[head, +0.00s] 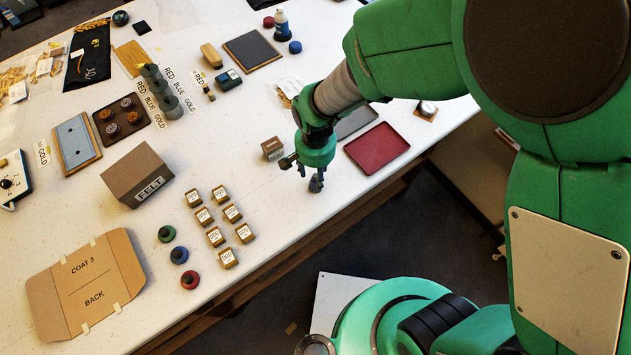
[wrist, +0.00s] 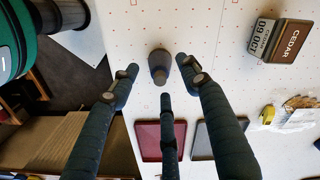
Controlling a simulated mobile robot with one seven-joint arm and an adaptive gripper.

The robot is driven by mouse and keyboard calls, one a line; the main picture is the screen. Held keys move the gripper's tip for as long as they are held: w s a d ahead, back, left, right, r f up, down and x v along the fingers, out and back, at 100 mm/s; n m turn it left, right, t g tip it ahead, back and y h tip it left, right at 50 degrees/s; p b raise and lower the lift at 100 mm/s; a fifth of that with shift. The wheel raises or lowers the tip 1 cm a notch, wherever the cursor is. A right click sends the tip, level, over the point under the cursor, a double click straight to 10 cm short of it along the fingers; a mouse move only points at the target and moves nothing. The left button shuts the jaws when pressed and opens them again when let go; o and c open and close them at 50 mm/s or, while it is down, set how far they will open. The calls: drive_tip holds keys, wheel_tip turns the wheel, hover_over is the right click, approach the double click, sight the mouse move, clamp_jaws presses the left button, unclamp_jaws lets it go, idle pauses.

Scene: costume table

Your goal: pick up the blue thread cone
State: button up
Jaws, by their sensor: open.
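The blue thread cone (head: 179,255) stands upright on the white table in the head view, between a green cone (head: 166,233) and a red cone (head: 190,280). My gripper (head: 316,185) is well to the right of and beyond it, low over the table near its front edge. In the wrist view my gripper's dark fingers (wrist: 160,80) are spread apart with nothing gripped. A dark grey, cone-like object (wrist: 159,66) shows past the fingertips there; I cannot make it out in the head view. The blue cone is not seen in the wrist view.
A cedar box (wrist: 280,40) and a red tray (head: 377,147) are near my gripper. Several small labelled blocks (head: 215,236) lie between my gripper and the cones. A FELT box (head: 138,174) and a flat cardboard piece (head: 85,282) are further left.

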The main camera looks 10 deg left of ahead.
drive_tip(key=shift+f, duration=0.8)
drive_tip(key=shift+c, duration=0.3)
clamp_jaws()
